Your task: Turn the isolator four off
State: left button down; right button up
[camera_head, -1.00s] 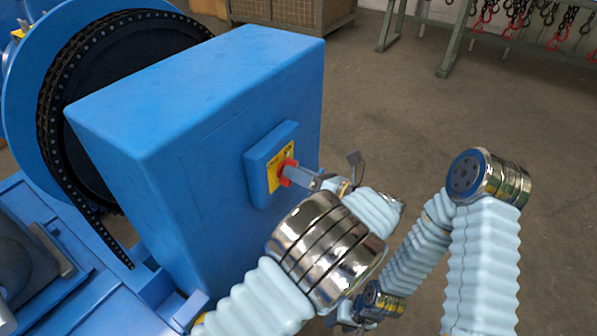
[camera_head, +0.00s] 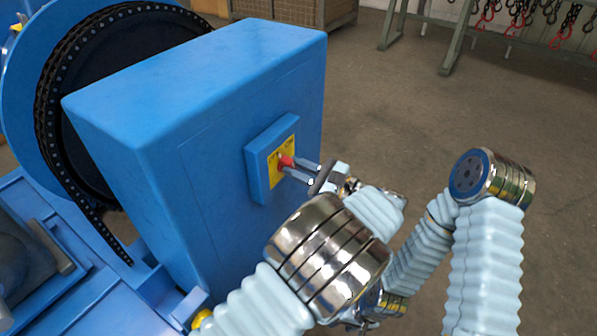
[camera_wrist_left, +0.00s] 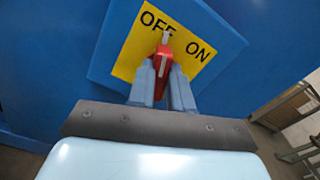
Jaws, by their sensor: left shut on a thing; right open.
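The isolator is a red rotary handle (camera_wrist_left: 165,66) on a yellow plate (camera_wrist_left: 130,55) marked OFF and ON, fixed to a blue square mount (camera_head: 259,176) on the side of the big blue housing. My left gripper (camera_head: 292,168) reaches it from the right in the head view. In the left wrist view its two grey-blue fingers (camera_wrist_left: 162,88) are shut on the handle, one on each side. The handle's white pointer stands by the last letter of OFF. No number shows on the isolator. My right gripper (camera_head: 362,325) is low, mostly hidden behind my left wrist, away from the isolator.
The blue housing (camera_head: 190,90) stands beside a large chain wheel (camera_head: 100,50). A rack with hanging chains and red hooks (camera_head: 520,20) and a crate (camera_head: 290,10) are at the back. The floor on the right is clear.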

pick_arm(q)
jog(key=shift+s+f+n+b, duration=0.1)
jog(key=shift+n+b, duration=0.5)
jog(key=shift+n, duration=0.55)
jog(key=shift+s+f+n+b, duration=0.1)
jog(key=shift+n+b, duration=0.5)
jog(key=shift+n, duration=0.55)
pick_arm(e)
jog(key=shift+w+d+f, duration=0.1)
jog(key=shift+d+f, duration=0.15)
jog(key=shift+f, duration=0.45)
jog(key=shift+w+d+f, duration=0.1)
jog(key=shift+d+f, duration=0.1)
jog(key=shift+f, duration=0.45)
pick_arm(q)
jog(key=c, duration=1)
grip_release()
jog(key=shift+r, duration=0.1)
jog(key=shift+c, duration=0.2)
